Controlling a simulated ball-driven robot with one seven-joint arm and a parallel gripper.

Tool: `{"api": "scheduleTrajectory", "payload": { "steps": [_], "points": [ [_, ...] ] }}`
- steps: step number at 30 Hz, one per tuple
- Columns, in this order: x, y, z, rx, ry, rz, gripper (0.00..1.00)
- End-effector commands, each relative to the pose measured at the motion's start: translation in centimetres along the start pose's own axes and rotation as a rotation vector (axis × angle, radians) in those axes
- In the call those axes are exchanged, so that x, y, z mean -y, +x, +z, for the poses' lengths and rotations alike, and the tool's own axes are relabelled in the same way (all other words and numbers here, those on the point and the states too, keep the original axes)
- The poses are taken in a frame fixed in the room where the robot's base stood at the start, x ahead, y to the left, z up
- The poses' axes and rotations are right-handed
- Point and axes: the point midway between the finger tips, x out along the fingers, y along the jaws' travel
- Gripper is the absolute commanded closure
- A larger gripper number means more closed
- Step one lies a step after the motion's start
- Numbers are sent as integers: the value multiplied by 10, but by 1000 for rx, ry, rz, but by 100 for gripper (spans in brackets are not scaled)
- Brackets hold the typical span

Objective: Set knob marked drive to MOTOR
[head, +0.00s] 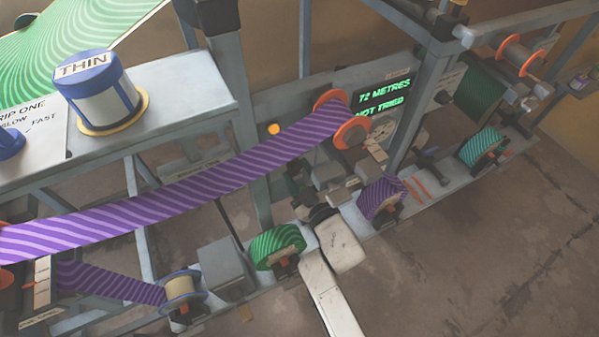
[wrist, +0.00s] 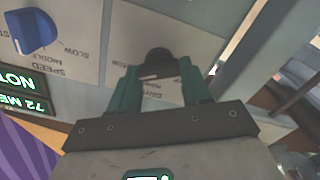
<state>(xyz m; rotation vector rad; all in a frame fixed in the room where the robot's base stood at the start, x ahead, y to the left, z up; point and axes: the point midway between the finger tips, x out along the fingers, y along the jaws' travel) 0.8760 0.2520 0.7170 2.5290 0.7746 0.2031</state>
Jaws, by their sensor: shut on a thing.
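The drive knob (wrist: 157,62) is dark and round, on a pale label plate (wrist: 190,42) in the wrist view. My gripper (wrist: 158,72) has its two green fingers on either side of this knob and is shut on it. A short white mark shows at the knob's near edge. The plate's lettering is upside down and partly covered by the fingers, so I cannot read the full setting names or tell which one the knob points at. In the head view my arm reaches in from the bottom, and the knob cannot be made out.
A blue knob (wrist: 34,32) marked for speed is beside the plate. A green-lettered display (head: 384,98) reads 72 METRES, NOT TRIED. A purple striped band (head: 190,185) runs across the frame. A green roll (head: 277,246) and a purple roll (head: 381,197) flank my arm.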

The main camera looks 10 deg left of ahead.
Motion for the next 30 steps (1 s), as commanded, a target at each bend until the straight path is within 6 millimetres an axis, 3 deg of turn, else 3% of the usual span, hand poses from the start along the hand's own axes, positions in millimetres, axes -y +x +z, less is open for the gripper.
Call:
{"api": "scheduleTrajectory", "payload": {
  "steps": [10, 11, 18, 26, 30],
  "points": [
    [1, -1, 3, 7, 8, -1, 82],
    [1, -1, 3, 7, 8, -1, 51],
    [0, -1, 2, 4, 5, 0, 28],
    [0, -1, 1, 2, 4, 0, 27],
    [-2, -12, 0, 4, 3, 2, 27]
  ]
}}
